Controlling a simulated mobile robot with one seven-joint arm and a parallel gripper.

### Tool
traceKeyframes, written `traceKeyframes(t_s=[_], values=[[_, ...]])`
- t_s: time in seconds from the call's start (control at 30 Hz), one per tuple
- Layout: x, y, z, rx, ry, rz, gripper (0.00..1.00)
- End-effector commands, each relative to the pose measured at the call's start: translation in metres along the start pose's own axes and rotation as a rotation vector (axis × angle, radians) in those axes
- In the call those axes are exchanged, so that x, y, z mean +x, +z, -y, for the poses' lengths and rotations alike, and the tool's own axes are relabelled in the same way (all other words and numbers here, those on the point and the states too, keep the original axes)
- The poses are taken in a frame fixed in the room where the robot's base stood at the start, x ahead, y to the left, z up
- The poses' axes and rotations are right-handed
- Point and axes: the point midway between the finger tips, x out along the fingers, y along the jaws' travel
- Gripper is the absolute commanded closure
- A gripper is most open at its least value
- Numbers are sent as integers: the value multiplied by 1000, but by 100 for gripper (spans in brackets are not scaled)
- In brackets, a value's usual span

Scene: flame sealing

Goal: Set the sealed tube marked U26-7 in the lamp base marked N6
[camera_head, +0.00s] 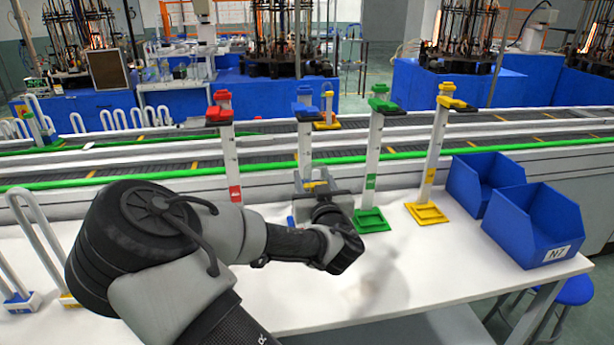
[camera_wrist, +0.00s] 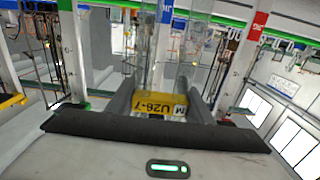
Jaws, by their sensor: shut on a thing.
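My gripper (camera_head: 318,187) is over the white table in front of the blue post, seen partly behind my own wrist. In the wrist view its jaws (camera_wrist: 165,104) are shut on a yellow base piece labelled U26-7 (camera_wrist: 157,105), read from the print. Clear glass legs of the tube (camera_wrist: 152,60) extend from that piece, away from the palm. In the head view a little yellow shows between the jaws, but the glass is hard to make out. No marking N6 is legible in either view, so I cannot tell which lamp base bears it.
Posts in red (camera_head: 229,150), blue (camera_head: 305,140), green (camera_head: 374,160) and yellow (camera_head: 433,150) line the table's back edge. Blue bins (camera_head: 545,225) stand at right, the nearer marked N7. U-shaped tubes on coloured bases (camera_head: 22,302) stand at left. The table's front middle is clear.

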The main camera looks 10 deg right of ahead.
Motion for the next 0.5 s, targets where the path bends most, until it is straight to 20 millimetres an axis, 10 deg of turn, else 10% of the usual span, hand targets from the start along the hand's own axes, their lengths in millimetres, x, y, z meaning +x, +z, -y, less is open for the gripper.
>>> traceKeyframes(t_s=[0.5], values=[[40,-1,-2,-6,2,-1,77]])
